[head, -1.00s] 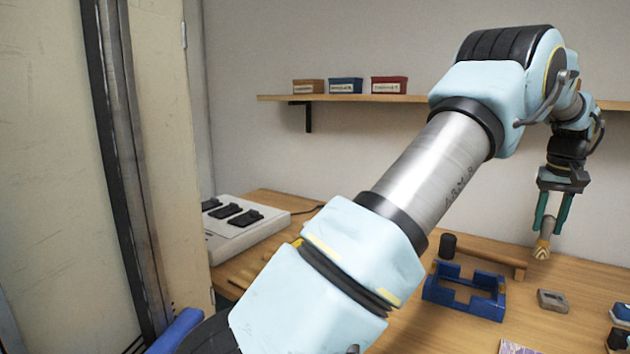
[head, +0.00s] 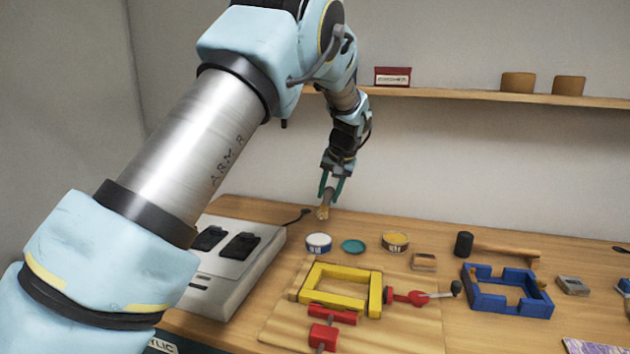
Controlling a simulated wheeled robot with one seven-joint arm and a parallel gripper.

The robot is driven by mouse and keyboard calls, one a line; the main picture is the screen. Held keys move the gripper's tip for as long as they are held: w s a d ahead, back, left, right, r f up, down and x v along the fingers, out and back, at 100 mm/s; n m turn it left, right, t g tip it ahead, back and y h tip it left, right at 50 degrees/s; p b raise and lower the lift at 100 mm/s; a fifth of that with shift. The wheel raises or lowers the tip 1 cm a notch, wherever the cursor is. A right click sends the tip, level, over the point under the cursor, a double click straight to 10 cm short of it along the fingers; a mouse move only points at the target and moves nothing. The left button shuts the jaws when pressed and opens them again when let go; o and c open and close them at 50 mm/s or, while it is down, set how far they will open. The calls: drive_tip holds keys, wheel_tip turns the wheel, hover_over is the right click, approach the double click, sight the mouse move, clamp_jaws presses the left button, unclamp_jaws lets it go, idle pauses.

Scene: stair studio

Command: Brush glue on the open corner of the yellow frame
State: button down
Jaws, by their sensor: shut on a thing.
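My gripper (head: 331,188) is shut on a brush, its fingers pointing down. The brush (head: 323,212) hangs bristles down near the back of the table, behind the tins. The yellow frame (head: 340,273) lies on a wooden board (head: 400,335) in front of and below my gripper. A gap seems to show at its near right corner. A red clamp (head: 405,297) lies at its right side, and more red clamp parts (head: 325,334) are at its near side. A white tin (head: 318,241) and a tin with yellowish top (head: 395,241) stand behind the frame; I cannot tell which holds glue.
A teal disc (head: 353,246) lies between the tins. A blue frame (head: 507,304), a mallet (head: 500,249) and small blocks (head: 424,261) are to the right. A white device (head: 235,262) stands at left. My arm hides part of the left side. A shelf (head: 470,97) is above.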

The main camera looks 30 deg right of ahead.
sight(324, 215)
drive_tip(key=shift+w+a+m, duration=0.15)
drive_tip(key=shift+a+m, duration=0.15)
drive_tip(key=shift+a, duration=0.05)
drive_tip(key=shift+w+a+f, duration=0.1)
drive_tip(key=shift+f, duration=0.1)
drive_tip(key=shift+f+b, duration=1.95)
drive_tip(key=shift+f, duration=0.85)
drive_tip(key=shift+f+b, duration=0.35)
drive_tip(key=shift+f, duration=0.35)
drive_tip(key=shift+r, duration=0.1)
drive_tip(key=shift+r+p, duration=2.25)
drive_tip(key=shift+r, duration=1.25)
